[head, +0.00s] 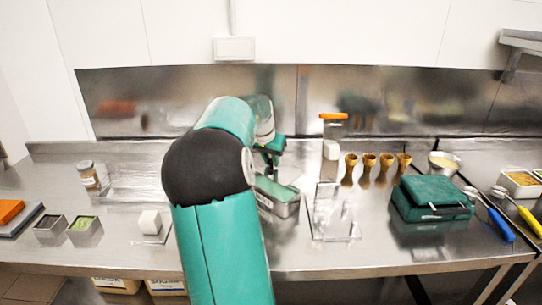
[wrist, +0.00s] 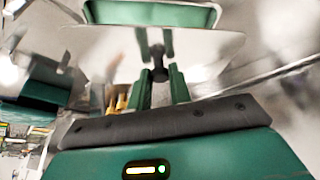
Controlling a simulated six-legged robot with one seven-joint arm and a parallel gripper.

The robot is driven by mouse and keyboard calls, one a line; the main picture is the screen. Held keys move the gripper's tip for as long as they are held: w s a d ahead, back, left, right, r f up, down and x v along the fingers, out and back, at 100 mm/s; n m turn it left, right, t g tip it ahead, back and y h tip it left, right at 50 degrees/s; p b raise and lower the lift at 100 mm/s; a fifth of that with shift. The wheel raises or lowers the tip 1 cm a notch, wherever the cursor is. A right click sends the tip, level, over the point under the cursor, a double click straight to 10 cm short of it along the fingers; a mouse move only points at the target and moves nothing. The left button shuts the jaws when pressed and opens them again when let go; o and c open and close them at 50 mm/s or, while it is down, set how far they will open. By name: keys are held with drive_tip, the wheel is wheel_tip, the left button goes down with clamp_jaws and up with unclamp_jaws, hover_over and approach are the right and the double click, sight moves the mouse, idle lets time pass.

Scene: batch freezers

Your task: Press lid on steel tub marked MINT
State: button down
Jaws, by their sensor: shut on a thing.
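The steel tub (head: 283,209) stands on the counter just right of my arm, with green inside and a pale label on its front, too small to read. In the wrist view, the green inside of a tub (wrist: 150,14) shows at the top edge. My gripper (wrist: 160,76) is shut on the dark knob of a shiny grey lid (wrist: 190,42), which reflects the fingers. The lid lies between my fingers and the green tub in that view; whether it touches the rim I cannot tell. In the head view my gripper (head: 271,150) is just above and behind the tub, partly hidden by my arm.
Right of the tub are a clear stand (head: 332,215), several brown cones (head: 367,168) and a teal case (head: 433,198). Small tubs (head: 84,229), a white block (head: 150,222) and a jar (head: 90,175) stand left. The front counter strip is mostly clear.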

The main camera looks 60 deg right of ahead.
sight(270, 170)
drive_tip(key=shift+x, duration=0.9)
drive_tip(key=shift+s+a+f, duration=0.1)
drive_tip(key=shift+a+f, duration=0.25)
drive_tip(key=shift+f, duration=0.05)
drive_tip(key=shift+s+d+f, duration=0.1)
drive_tip(key=shift+d+f, duration=0.05)
drive_tip(key=shift+f, duration=1.55)
drive_tip(key=shift+f, duration=0.2)
drive_tip(key=c, duration=0.7)
unclamp_jaws()
